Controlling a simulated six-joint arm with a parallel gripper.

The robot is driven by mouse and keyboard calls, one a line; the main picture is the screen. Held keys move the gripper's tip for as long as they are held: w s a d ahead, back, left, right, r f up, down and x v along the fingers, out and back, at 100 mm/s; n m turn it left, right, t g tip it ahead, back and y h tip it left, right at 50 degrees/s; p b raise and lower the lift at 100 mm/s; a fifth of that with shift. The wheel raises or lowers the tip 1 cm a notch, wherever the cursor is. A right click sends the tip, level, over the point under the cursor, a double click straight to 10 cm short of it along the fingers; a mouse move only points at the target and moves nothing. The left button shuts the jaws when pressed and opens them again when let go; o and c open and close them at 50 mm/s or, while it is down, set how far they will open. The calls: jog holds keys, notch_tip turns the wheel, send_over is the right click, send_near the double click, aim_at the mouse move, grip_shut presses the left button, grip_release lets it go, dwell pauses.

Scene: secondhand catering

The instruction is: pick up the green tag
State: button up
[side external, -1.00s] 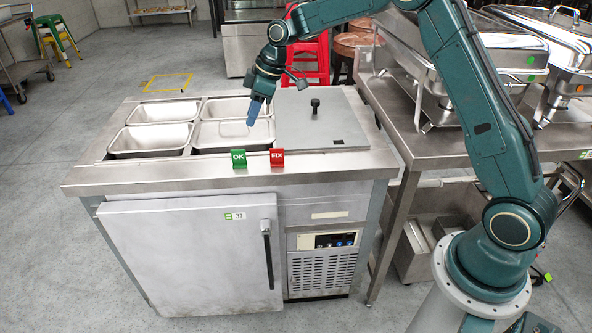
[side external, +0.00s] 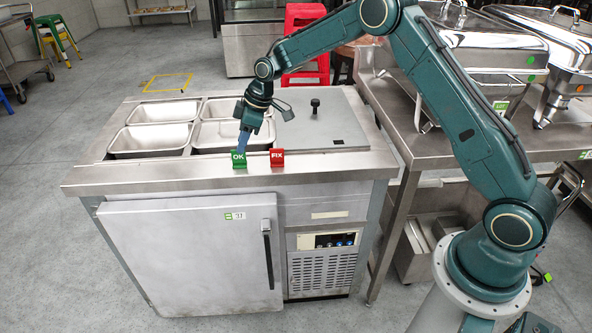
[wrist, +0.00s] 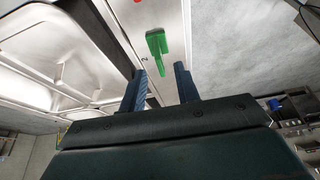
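The green tag (side external: 238,159), marked OK, stands at the front edge of the steel counter top in the side view. In the wrist view the green tag (wrist: 158,46) lies beyond the fingertips, roughly between their lines. My gripper (side external: 241,147) is just above and behind the tag in the side view. Its two blue fingers are apart and empty in the wrist view (wrist: 160,76). I cannot tell from the side view whether a fingertip touches the tag.
A red FIX tag (side external: 277,157) stands to the right of the green one; its edge also shows in the wrist view. Steel pans (side external: 150,139) sit in the counter behind. A flat lid with a black knob (side external: 318,124) covers the right part. The front counter strip (side external: 150,174) is clear.

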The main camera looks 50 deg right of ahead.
aim_at(240, 163)
jog(key=shift+f, duration=0.1)
jog(key=shift+x, duration=2.5)
grip_shut()
